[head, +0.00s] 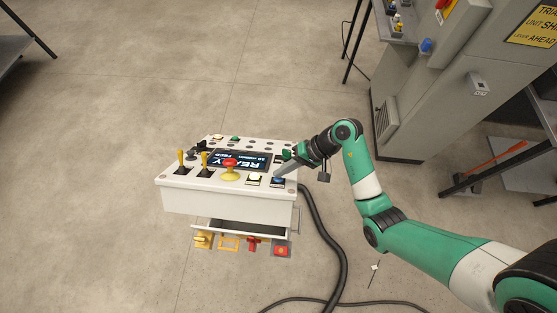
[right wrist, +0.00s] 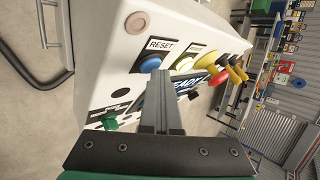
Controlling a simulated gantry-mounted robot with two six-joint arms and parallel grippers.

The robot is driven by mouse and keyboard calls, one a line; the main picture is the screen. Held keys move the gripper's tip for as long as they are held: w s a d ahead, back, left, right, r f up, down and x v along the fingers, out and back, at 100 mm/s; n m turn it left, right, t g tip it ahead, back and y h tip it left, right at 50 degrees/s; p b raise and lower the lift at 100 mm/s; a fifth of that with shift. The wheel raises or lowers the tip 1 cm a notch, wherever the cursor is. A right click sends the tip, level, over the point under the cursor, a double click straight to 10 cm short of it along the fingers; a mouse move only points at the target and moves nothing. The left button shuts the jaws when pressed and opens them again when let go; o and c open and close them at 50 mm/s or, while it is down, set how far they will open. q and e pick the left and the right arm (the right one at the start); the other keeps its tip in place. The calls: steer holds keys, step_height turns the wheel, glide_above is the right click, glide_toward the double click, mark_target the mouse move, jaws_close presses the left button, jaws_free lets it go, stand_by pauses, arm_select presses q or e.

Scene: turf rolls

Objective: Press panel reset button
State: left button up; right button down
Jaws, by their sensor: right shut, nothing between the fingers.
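The white control panel (head: 228,201) stands in the middle of the head view. Its blue button (head: 278,181) is at the panel's near right corner. In the right wrist view the same blue button (right wrist: 150,63) sits beside a black label reading RESET (right wrist: 160,45). My right gripper (head: 284,174) reaches in from the right with shut, empty fingers pointing down at the blue button. In the right wrist view its fingertips (right wrist: 163,76) appear right beside the button and cover a little of its edge. I cannot tell whether they touch it. My left gripper is not in view.
A pale lit button (head: 253,180), a red mushroom button (head: 230,164) on a yellow base and yellow-topped levers (head: 204,161) share the panel. A screen (head: 240,160) lies behind them. A black cable (head: 330,225) runs down the right side. A grey cabinet (head: 435,90) stands at upper right.

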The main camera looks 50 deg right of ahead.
steer(key=shift+w+d+r, duration=0.25)
steer(key=shift+d+r, duration=0.15)
steer(key=shift+r, duration=0.25)
steer(key=d+r, duration=0.1)
steer(key=w+r, duration=0.1)
steer(key=w+d+r, duration=0.1)
steer(key=shift+d+r+p, duration=0.3)
steer(key=shift+r+p, duration=0.1)
stand_by(0.9)
